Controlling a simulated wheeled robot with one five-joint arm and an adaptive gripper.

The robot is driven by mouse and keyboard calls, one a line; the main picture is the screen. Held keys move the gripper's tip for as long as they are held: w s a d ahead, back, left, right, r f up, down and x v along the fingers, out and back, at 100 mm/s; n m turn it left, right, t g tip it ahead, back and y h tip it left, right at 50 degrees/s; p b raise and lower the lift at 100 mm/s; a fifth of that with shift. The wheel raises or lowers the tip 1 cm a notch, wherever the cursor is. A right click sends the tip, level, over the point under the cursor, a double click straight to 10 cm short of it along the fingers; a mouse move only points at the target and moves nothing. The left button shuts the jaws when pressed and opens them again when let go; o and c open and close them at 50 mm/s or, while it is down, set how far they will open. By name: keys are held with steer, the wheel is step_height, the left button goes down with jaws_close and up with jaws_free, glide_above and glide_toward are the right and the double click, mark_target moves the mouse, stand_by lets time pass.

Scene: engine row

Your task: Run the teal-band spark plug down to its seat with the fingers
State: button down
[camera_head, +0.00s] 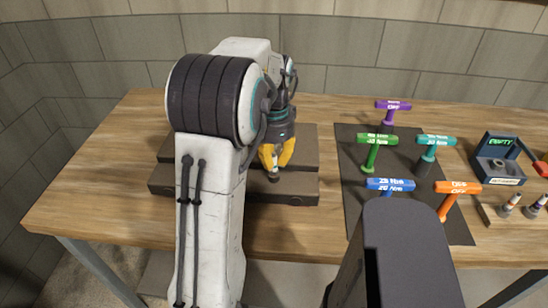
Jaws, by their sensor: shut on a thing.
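My gripper (276,159) has yellow fingers and points down over the dark stepped engine block (225,189) on the left of the table. The fingers are shut around a small whitish spark plug (274,164), held roughly upright at the block's front step. A dark round part shows just below it. The plug's band colour cannot be made out, and I cannot tell how deep it sits. My arm hides much of the block's middle.
A dark mat (349,170) holds T-handle tools in purple (393,105), green (375,140), teal (436,141), blue (390,185) and orange (457,187). A blue box (500,160) reading "EMPTY" and a holder with plugs (510,203) stand right. A wall is behind.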

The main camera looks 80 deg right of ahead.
steer(key=shift+f+m, duration=0.15)
steer(key=shift+m, duration=1.15)
steer(key=c, duration=1.3)
jaws_free()
steer(key=shift+o, duration=0.3)
steer(key=shift+r, duration=0.2)
